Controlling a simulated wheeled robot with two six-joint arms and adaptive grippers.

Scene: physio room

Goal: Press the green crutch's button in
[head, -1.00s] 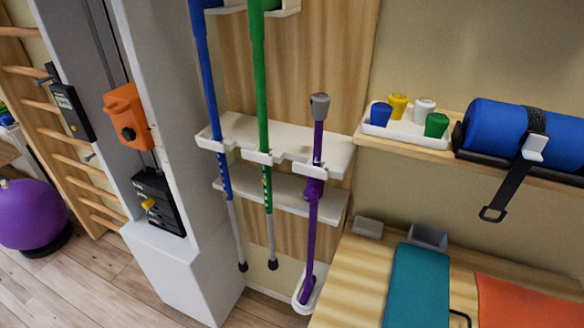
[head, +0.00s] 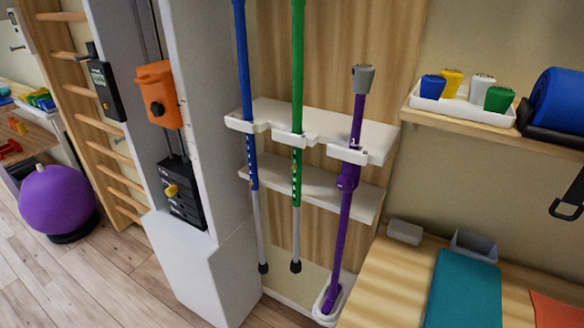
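The green crutch (head: 298,85) hangs upright in the white rack (head: 330,124), between a blue crutch and a purple stick. Its top runs out of the upper edge of the head view. Its lower green tube has a row of adjustment holes (head: 296,182) below the rack's clip, with a grey lower leg and a dark rubber tip (head: 296,266). The button is too small to make out clearly. Neither of my grippers is in view.
The blue crutch (head: 246,100) stands close on the left, the purple stick (head: 345,205) on the right. A grey weight-machine column (head: 205,255) is farther left. A wooden bench (head: 385,290) and a shelf with a white tray (head: 455,105) lie to the right. A purple ball (head: 57,200) sits far left.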

